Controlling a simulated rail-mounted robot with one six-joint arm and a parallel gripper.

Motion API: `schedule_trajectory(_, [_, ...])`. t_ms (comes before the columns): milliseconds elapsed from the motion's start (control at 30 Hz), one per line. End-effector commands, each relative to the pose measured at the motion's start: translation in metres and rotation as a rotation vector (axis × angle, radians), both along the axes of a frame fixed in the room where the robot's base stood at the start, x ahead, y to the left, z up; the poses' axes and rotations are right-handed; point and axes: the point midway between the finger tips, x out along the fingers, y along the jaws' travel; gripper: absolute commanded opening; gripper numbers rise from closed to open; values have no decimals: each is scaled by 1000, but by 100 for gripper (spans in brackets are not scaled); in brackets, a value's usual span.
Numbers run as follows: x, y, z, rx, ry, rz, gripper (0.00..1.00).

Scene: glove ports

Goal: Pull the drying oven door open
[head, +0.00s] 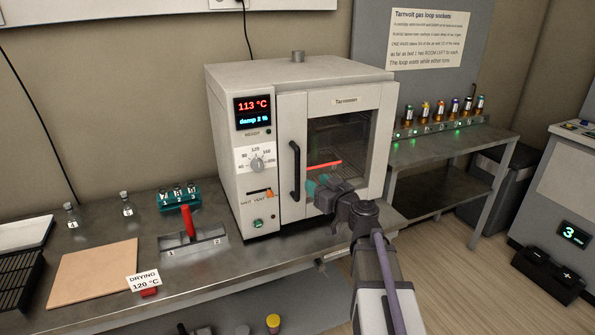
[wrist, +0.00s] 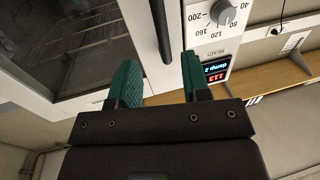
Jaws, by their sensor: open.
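The drying oven (head: 240,190) is a pale box on the steel bench. Its door (head: 346,195) has a dark glass window and looks shut. A black upright bar handle (head: 295,171) is on the door's left side; it also shows in the wrist view (wrist: 160,30). My gripper (head: 316,187) has teal fingers and is in front of the door, just right of the handle in the head view. In the wrist view my gripper (wrist: 162,75) is open and empty, and the handle's end shows ahead of the gap between the fingers. I see no contact.
The oven's panel display (head: 253,112) reads 113 °C and damp 2 %. Left on the bench are a red-handled plate (head: 190,240), a teal vial rack (head: 178,196), a tan board (head: 92,275) and a drying sign (head: 144,282). A side shelf (head: 450,147) with several vials stands right of the oven.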

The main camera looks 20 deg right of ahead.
Motion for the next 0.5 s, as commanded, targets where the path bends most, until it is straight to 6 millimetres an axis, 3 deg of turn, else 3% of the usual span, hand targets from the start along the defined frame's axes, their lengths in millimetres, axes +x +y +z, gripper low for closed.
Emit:
schedule_trajectory(300, [71, 18, 0, 1, 1, 4, 43])
schedule_trajectory(500, [96, 25, 0, 1, 1, 3, 43])
